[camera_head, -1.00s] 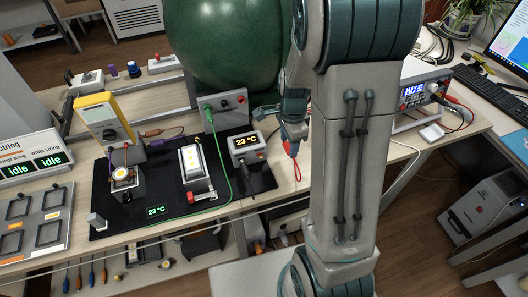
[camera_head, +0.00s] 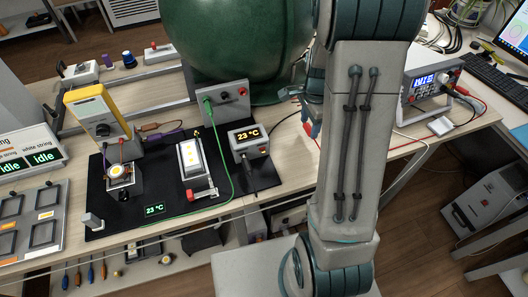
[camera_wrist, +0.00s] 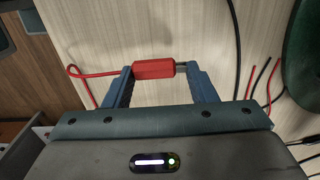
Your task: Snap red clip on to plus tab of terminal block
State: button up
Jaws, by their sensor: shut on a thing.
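The red clip (camera_wrist: 153,69) is between the two fingers of my gripper (camera_wrist: 158,72) in the wrist view. A thin metal tip sticks out of its right end, and a red lead runs from its left end. The clip is above the pale wooden table and seems apart from it. In the head view my gripper (camera_head: 312,118) is mostly hidden behind my own arm, right of the black mat. I cannot pick out the terminal block or its plus tab for certain in either view.
A green sphere (camera_head: 235,45) stands behind. A power supply (camera_head: 427,83) is at the right. Loose red and black leads (camera_wrist: 260,78) lie on the wood in the wrist view.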

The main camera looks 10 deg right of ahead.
aim_at(309, 126)
jog(key=shift+a+f+b, duration=0.1)
jog(key=shift+f+b, duration=1.45)
jog(key=shift+f, duration=0.7)
jog(key=o, duration=1.5)
jog(key=shift+r, duration=0.1)
jog(key=shift+r, duration=0.1)
notch_tip(309, 126, up, 3)
jog(key=p, duration=0.3)
notch_tip(309, 126, up, 14)
jog(key=shift+p, duration=0.4)
jog(key=shift+f, duration=0.2)
